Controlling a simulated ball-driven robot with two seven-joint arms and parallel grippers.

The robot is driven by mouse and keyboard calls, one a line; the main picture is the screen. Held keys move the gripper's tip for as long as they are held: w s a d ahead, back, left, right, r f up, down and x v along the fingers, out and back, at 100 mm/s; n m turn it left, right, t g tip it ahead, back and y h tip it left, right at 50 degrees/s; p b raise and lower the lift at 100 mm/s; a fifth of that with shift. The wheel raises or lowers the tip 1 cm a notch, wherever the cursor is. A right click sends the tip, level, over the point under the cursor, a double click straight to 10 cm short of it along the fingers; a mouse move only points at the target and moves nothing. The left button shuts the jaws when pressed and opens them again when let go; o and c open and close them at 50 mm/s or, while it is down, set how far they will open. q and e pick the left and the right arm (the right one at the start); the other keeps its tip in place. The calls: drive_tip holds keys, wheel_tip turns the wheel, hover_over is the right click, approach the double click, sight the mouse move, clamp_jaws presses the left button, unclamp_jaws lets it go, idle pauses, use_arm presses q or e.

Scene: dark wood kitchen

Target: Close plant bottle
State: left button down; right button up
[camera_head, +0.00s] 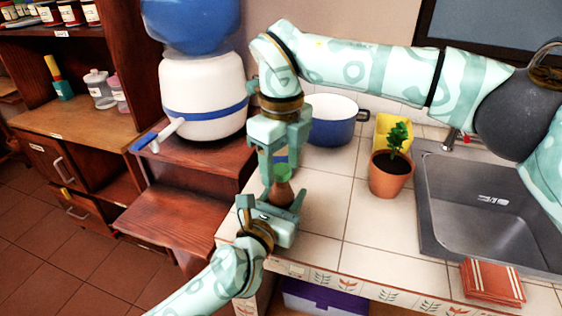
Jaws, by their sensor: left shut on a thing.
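A small brown bottle (281,193) with a greenish upper part stands out over the left end of the tiled counter. My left gripper (272,205) comes in from below and is shut on the bottle's lower part. My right gripper (281,153) points down from above, right over the bottle's top. The bottle's neck is partly hidden by the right gripper's fingers.
A potted plant (391,175), a blue pot (333,128) and a yellow item (381,128) stand on the counter. A sink (485,205) and brown stacked pieces (492,281) are at right. A water dispenser (202,100) stands left on wooden steps (170,215).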

wheel_tip(320, 180, up, 12)
idle(0.7)
use_arm(q)
drive_tip(key=c, duration=0.6)
unclamp_jaws()
drive_tip(key=shift+c, duration=0.2)
drive_tip(key=p+v, duration=0.1)
drive_tip(key=v, duration=0.6)
drive_tip(key=shift+w+p, duration=0.1)
drive_tip(key=shift+p, duration=0.3)
drive_tip(key=v, duration=0.9)
drive_tip(key=shift+p, duration=0.35)
use_arm(e)
drive_tip(key=r, duration=0.3)
drive_tip(key=shift+s+r, duration=0.3)
drive_tip(key=shift+s, duration=0.1)
use_arm(q)
drive_tip(key=shift+a, duration=0.15)
